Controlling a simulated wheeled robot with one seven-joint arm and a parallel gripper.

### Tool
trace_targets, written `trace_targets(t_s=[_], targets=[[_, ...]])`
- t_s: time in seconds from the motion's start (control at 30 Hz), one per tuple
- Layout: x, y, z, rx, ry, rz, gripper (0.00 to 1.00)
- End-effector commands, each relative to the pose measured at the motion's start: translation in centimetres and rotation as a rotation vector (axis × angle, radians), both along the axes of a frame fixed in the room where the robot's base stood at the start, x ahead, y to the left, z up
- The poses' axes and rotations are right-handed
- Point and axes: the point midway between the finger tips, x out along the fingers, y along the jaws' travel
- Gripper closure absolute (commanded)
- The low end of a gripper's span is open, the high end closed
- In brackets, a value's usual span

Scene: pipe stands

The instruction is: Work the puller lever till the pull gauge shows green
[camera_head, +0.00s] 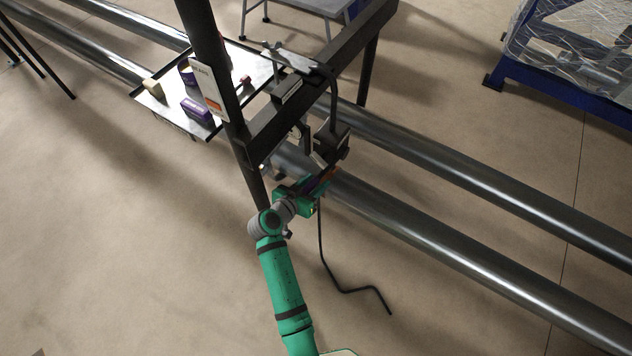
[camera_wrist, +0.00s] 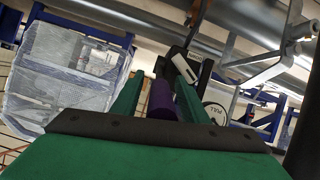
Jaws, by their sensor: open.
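My gripper (camera_head: 314,188) is at the puller, beside the near pipe and under the dark frame. In the wrist view its two green fingers (camera_wrist: 160,88) stand apart. A purple bar (camera_wrist: 162,101), which looks like the lever's grip, lies between them; whether they touch it I cannot tell. The black puller body (camera_head: 331,145) hangs under the frame's beam, just above my gripper. A pale round dial lettered PULL (camera_wrist: 216,113), the pull gauge, shows partly to the right of the fingers in the wrist view. Its needle and colour cannot be made out.
A dark post (camera_head: 213,75) and beam (camera_head: 300,97) stand close to my gripper. Two long steel pipes (camera_head: 430,219) run past. A tray (camera_head: 165,112) with small boxes is at upper left. A bent black rod or cable (camera_head: 345,290) hangs toward the floor. A blue crate (camera_head: 560,85) stands upper right.

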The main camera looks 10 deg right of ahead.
Motion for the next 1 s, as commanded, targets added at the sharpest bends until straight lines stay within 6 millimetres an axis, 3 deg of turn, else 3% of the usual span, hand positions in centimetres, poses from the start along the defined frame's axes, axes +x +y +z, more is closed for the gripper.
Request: trace_targets(t_s=[0.6,1.0], targets=[[-6.2,6.0,4.2,-0.001,-0.001,-0.001,0.6],[-6.8,6.5,4.6,0.0,0.0,-0.002,0.6]])
